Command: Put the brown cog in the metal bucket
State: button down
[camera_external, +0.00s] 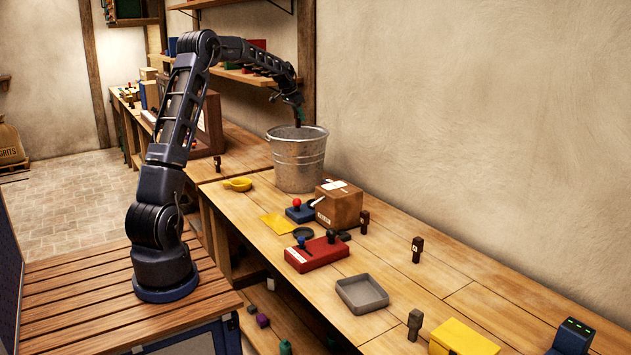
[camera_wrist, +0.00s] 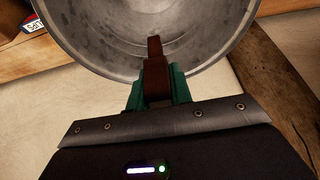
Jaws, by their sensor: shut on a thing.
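The metal bucket (camera_external: 297,163) stands upright on the wooden bench, near the wall. In the wrist view its grey inside (camera_wrist: 100,38) fills the top of the picture. My gripper (camera_external: 297,116) hangs over the bucket's mouth. In the wrist view its green fingers (camera_wrist: 157,88) are shut on the brown cog (camera_wrist: 154,65), which shows edge-on as a narrow brown piece. The cog's far end appears over the bucket's opening. I cannot tell its exact height against the rim. In the external view the cog is too small to make out.
A cardboard box (camera_external: 338,204) stands just right of the bucket, and a yellow dish (camera_external: 238,184) lies to its left. A red control box (camera_external: 317,253), a grey tray (camera_external: 362,293) and a yellow block (camera_external: 463,338) stand nearer along the bench. A shelf (camera_external: 240,76) is behind my arm.

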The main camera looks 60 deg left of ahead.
aim_at(298, 119)
jog(key=shift+f, duration=1.8)
jog(key=c, duration=1.2)
grip_release()
jog(key=shift+o, duration=0.2)
notch_tip(298, 119, up, 6)
jog(key=shift+r, duration=0.55)
